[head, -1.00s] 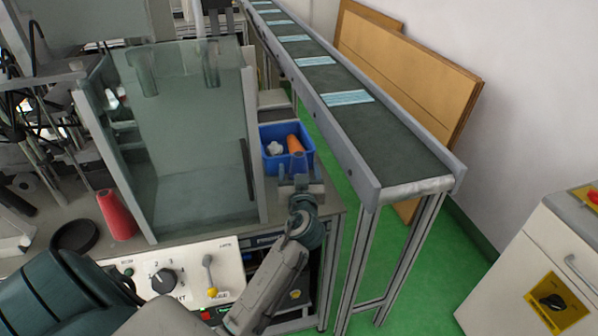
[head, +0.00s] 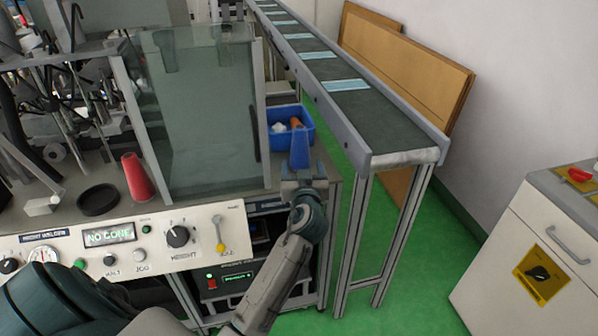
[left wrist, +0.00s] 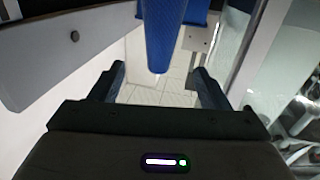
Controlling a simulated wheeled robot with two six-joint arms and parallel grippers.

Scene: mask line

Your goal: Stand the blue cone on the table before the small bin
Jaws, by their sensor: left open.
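The blue cone (head: 300,147) shows just in front of the small blue bin (head: 276,140), near the right end of the table. It looks upright, but its foot is partly hidden by my gripper. My left gripper (head: 303,172) is open at the near side of the cone. In the left wrist view the cone (left wrist: 158,42) points down the picture, with its end between the two spread fingers (left wrist: 160,85) and a gap on both sides. My right gripper is not in view.
The bin holds an orange piece (head: 296,123) and a white one. A glass enclosure (head: 205,110) stands close on the left, with a red cone (head: 138,178) and a black dish (head: 98,200) beyond it. A conveyor (head: 350,105) runs along the right. A control panel (head: 150,240) fronts the table.

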